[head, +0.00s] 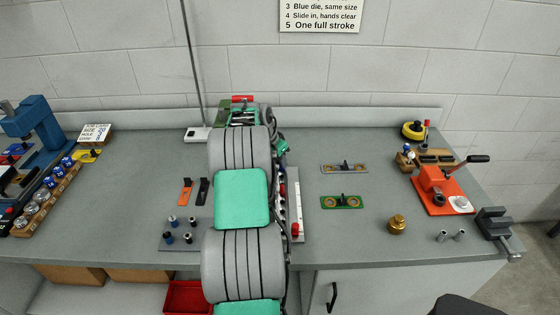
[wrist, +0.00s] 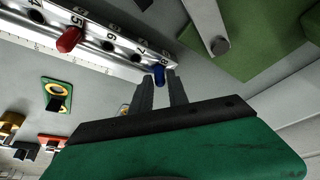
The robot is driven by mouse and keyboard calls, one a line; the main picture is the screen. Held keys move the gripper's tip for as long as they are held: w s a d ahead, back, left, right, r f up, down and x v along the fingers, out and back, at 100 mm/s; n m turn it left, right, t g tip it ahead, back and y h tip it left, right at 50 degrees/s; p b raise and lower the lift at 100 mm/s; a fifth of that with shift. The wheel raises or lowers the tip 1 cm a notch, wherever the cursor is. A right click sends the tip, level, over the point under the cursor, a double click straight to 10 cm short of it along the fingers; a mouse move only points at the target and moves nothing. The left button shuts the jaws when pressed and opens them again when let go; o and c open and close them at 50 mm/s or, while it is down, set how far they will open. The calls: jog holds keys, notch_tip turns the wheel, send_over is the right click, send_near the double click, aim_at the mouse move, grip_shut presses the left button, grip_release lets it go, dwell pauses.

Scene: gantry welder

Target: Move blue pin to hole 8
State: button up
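The blue pin (wrist: 159,74) stands in the white and silver numbered rail (wrist: 125,52) in the wrist view, beside the label 8. My gripper (wrist: 160,78) has its two dark fingers spread apart, with the tips at either side of the pin. Narrow gaps seem to show between pin and fingers; contact is hard to tell. A red pin (wrist: 69,39) sits in the same rail near the label 5. In the head view the rail (head: 299,205) is partly hidden behind my arm, and the blue pin and my gripper are hidden.
A green block (wrist: 245,40) with a grey cylinder is close to the rail's end. Grey and green plates (head: 343,201) lie right of the rail. An orange press (head: 440,188) and a brass weight (head: 397,224) stand farther right. Several small pins (head: 178,230) stand left of my arm.

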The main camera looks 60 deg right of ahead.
jog(key=o, duration=0.3)
jog(key=shift+o, duration=0.2)
jog(key=b+v, duration=0.1)
jog(key=v, duration=0.7)
jog(key=w+a+r+n+t, duration=0.15)
jog(key=w+a+n, duration=0.25)
jog(key=a, duration=0.6)
jog(key=w+a+r+n+t, duration=0.1)
jog(key=w+a+r+n, duration=0.3)
jog(key=a, duration=0.6)
jog(key=w+a+r+n+t, duration=0.1)
jog(key=w+a+n, duration=0.3)
jog(key=a, duration=0.6)
jog(key=s+a+f+n+y, duration=0.1)
jog(key=s+a+n, duration=0.2)
jog(key=a, duration=0.6)
jog(key=s+a+f+n+t+y, duration=0.1)
jog(key=s+a+n, duration=0.2)
jog(key=a, duration=0.6)
jog(key=s+a+f+n+y, duration=0.1)
jog(key=s+a+n+y, duration=0.1)
jog(key=a, duration=0.7)
jog(key=shift+s+f+n, duration=0.4)
jog(key=shift+s+n, duration=0.15)
jog(key=shift+n, duration=0.45)
jog(key=shift+o, duration=0.4)
jog(key=shift+t, duration=0.25)
